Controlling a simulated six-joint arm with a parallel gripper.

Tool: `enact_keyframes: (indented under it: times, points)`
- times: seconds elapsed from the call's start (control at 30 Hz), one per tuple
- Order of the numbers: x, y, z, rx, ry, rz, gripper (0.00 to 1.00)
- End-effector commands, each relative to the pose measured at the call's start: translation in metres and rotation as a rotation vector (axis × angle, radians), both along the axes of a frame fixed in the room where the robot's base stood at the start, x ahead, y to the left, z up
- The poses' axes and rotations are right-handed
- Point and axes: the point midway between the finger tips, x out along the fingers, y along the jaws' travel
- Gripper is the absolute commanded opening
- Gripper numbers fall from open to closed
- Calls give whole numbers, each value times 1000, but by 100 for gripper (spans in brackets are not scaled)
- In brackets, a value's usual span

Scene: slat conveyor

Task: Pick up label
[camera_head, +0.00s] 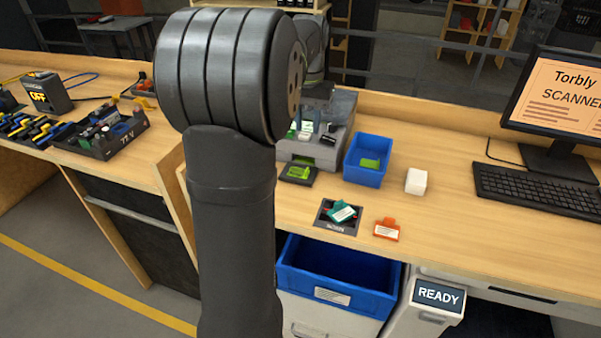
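A grey machine (341,112) stands at the back of the bench, with small white and teal pieces (305,130) at its front. I cannot tell if one of them is a loose label. A green item (298,172) lies on a dark pad before the machine. A teal item (341,212) with a white label lies on a dark square plate. An orange tag (387,229) with a white label lies to its right. My arm crosses the left-centre and its wrist reaches over the machine. My gripper's fingers cannot be made out there, so their opening is unclear.
A small blue bin (366,172) holds a green item, with a white block (416,181) beside it. A large open blue bin (336,278) sits below the bench edge. A monitor (560,100) and keyboard (537,190) stand right. Bench between block and keyboard is clear.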

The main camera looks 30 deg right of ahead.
Motion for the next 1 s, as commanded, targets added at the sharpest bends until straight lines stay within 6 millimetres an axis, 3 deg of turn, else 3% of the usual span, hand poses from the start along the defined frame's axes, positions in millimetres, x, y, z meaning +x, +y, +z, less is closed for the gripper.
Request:
enact_keyframes:
  times: [0.3,0.57,0.8,1.0]
  points:
    - [-1,0,-66,1,1,-3,30]
    - [-1,0,-86,0,0,-4,30]
    - [-6,3,-120,1,1,-4,30]
    - [-6,3,-134,1,1,-4,30]
